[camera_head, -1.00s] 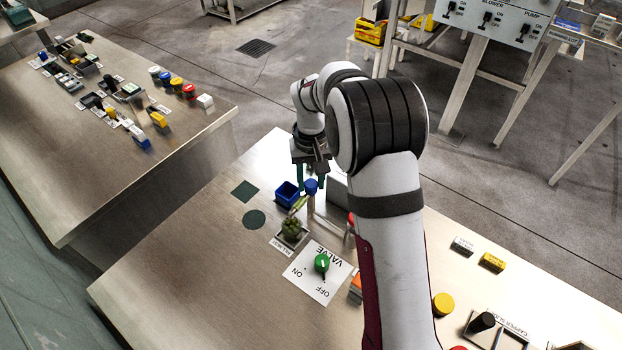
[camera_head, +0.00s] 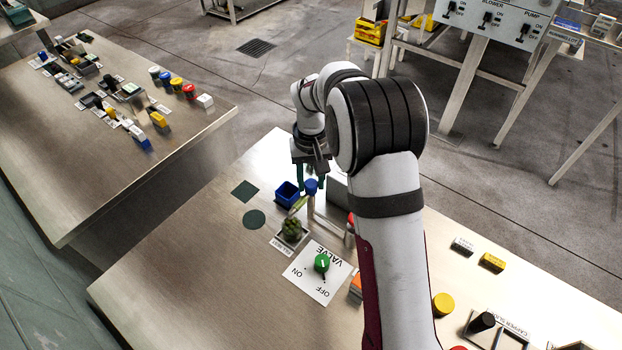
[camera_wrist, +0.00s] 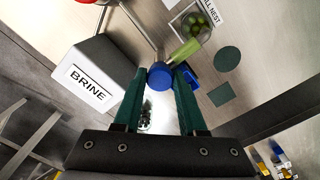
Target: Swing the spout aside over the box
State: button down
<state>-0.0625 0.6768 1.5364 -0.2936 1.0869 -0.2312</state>
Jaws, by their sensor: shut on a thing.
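A blue knob (camera_head: 311,186) tops an upright post on the steel table, and it shows between the fingertips in the wrist view (camera_wrist: 160,76). A light green spout (camera_wrist: 185,51) runs from it toward a small tray (camera_head: 303,240) holding green round things (camera_head: 291,228). The spout (camera_head: 298,205) is partly hidden in the head view. An open blue box (camera_head: 288,195) stands just left of the knob. In the wrist view the box (camera_wrist: 192,79) is mostly hidden behind a finger. My gripper (camera_head: 312,181), with green fingers (camera_wrist: 160,74), points down and is shut on the knob.
A grey block marked BRINE (camera_wrist: 88,80) stands close beside the gripper. A green VALVE knob (camera_head: 322,262) sits on a white plate in front of the tray. Dark green square (camera_head: 245,191) and round (camera_head: 254,219) patches lie flat at left. The table's left front is bare.

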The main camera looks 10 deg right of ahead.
jog(key=shift+m, duration=0.3)
jog(key=m, duration=0.3)
jog(key=shift+m, duration=0.3)
jog(key=m, duration=0.4)
jog(key=shift+m, duration=0.3)
jog(key=m, duration=0.4)
jog(key=shift+m, duration=2.5)
jog(key=c, duration=0.5)
grip_release()
